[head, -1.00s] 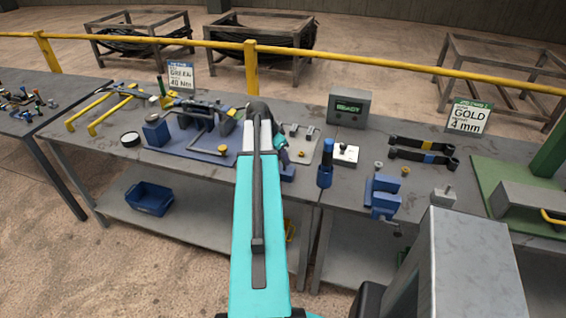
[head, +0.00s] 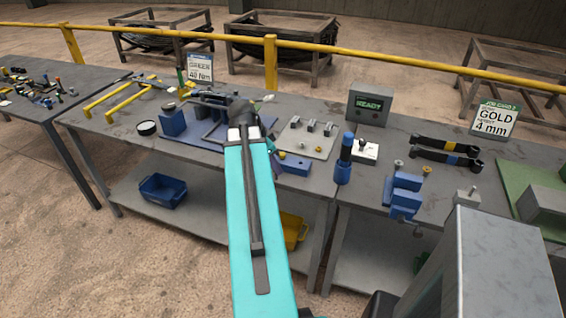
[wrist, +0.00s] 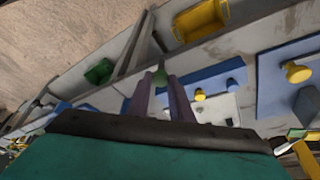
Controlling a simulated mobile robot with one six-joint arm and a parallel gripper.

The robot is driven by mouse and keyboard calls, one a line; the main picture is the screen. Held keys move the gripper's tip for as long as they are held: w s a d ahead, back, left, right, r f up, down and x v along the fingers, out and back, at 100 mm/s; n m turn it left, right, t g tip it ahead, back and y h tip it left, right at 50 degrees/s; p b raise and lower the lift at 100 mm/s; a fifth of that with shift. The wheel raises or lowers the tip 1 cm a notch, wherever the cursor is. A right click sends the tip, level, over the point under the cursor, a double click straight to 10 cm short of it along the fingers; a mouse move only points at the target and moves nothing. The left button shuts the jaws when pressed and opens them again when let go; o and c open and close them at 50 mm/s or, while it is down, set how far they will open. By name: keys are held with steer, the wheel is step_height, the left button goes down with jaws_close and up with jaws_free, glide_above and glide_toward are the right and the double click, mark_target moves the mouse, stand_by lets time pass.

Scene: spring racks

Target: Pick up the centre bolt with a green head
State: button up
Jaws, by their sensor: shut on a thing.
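My gripper (wrist: 158,84) shows in the wrist view with its two grey-purple fingers close together. A small green piece (wrist: 158,67) shows between the fingertips, and the gripper is shut on it. It looks like the green head of a bolt; its shank is hidden by the fingers. In the head view my own teal arm covers most of the gripper, so the held bolt is not clear there. A sign (head: 200,69) reading GREEN, 40 Nm stands at the back of the table.
The blue plate (head: 190,136) with its fixture lies left of my arm. A grey plate (head: 322,148) with clips, a blue upright tool (head: 344,160) and a blue vise (head: 405,196) stand to the right. A yellow bin (head: 293,230) sits on the shelf below. A yellow rail (head: 350,54) runs behind.

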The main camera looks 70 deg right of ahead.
steer(key=shift+w+a+r, duration=0.1)
steer(key=shift+w+a, duration=0.05)
steer(key=shift+a, duration=0.35)
steer(key=shift+w+a+r, duration=0.1)
steer(key=shift+a, duration=0.35)
steer(key=w+a+r+n+t+b, duration=0.1)
steer(key=w+a+r+n+t, duration=0.1)
steer(key=w+a+n, duration=0.65)
steer(key=w+a+r+n+t, duration=0.1)
steer(key=w+a+n+t, duration=0.25)
steer(key=w+a, duration=1.05)
steer(key=w+a+r+n+y, duration=0.1)
steer(key=w+a+n, duration=0.3)
steer(key=a, duration=0.5)
steer(key=w+a+r+n+t+y, duration=0.1)
steer(key=w+a+r+n, duration=0.1)
steer(key=w+a+n, duration=0.2)
steer(key=w+a+r+n+y+b, duration=0.1)
steer(key=w+a+r+n, duration=0.1)
steer(key=w+a+n, duration=0.3)
steer(key=w+a, duration=0.4)
steer(key=a, duration=0.6)
steer(key=shift+w+a+r+y, duration=0.2)
steer(key=shift+a+y, duration=0.1)
steer(key=shift+a, duration=0.05)
steer(key=shift+s+t, duration=0.1)
steer(key=shift+t, duration=0.15)
